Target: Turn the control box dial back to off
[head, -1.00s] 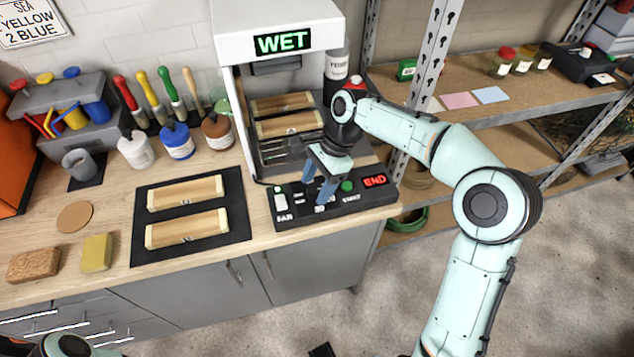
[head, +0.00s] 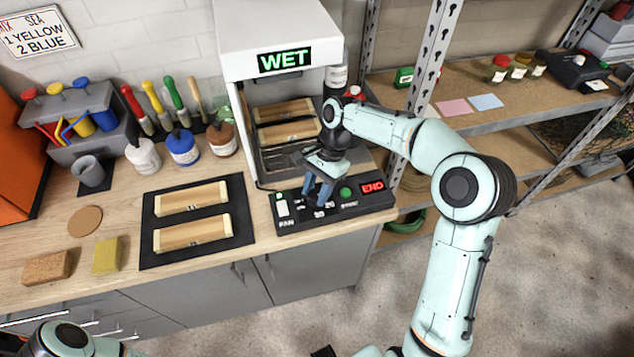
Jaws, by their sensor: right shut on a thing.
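The black control box (head: 289,223) lies at the front right of the wooden bench, below the white cabinet.
The white cabinet (head: 232,55) with a green WET sign stands right behind the box, wooden pieces inside. A black mat (head: 151,223) with two wooden pieces lies to the left. A metal shelf post (head: 428,62) stands close to my right arm.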

